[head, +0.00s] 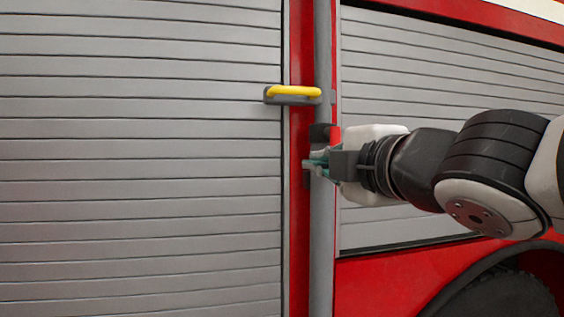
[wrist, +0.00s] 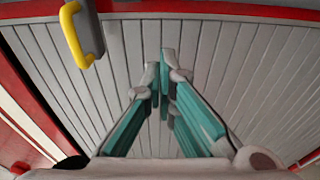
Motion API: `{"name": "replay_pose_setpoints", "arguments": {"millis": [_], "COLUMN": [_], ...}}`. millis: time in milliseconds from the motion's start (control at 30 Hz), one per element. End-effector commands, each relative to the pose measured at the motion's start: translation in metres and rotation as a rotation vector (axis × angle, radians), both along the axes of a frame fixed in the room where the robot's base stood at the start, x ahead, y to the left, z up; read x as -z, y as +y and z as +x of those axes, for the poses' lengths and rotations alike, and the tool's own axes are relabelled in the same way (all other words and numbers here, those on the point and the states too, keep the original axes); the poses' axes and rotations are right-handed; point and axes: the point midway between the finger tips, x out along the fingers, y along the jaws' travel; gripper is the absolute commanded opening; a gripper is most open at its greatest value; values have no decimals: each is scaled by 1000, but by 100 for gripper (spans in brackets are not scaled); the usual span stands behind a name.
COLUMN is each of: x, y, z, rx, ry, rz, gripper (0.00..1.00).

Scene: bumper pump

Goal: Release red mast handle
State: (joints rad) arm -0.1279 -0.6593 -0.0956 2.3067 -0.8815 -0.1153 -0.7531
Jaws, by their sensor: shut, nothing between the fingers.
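No red handle shows in either view; it may be hidden behind my gripper. A grey vertical mast (head: 322,60) runs the full height of the head view against the red body. My gripper (head: 309,165) is in front of the mast, fingers pointing left. In the wrist view my gripper (wrist: 165,72) has its teal fingers closed together with nothing between them. A dark bracket (head: 320,131) shows on the mast just above the gripper. A yellow handle (head: 294,91) on a grey base is higher up, apart from the gripper; it also shows in the wrist view (wrist: 75,37).
A large grey slatted shutter (head: 140,150) fills the left. A second shutter (head: 450,75) is behind my arm at right. A dark wheel (head: 500,297) under a red arch is at lower right. The space left of the gripper is free.

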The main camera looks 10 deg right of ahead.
Motion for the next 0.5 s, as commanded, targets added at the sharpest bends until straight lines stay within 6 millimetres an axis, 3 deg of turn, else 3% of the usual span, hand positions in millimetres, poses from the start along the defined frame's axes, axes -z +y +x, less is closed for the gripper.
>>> {"name": "replay_pose_setpoints", "arguments": {"millis": [400,500], "x": [2,-2], "y": [10,-1], "z": [79,79], "rx": [3,3], "ry": [3,1], "rz": [2,3], "gripper": [0,0]}}
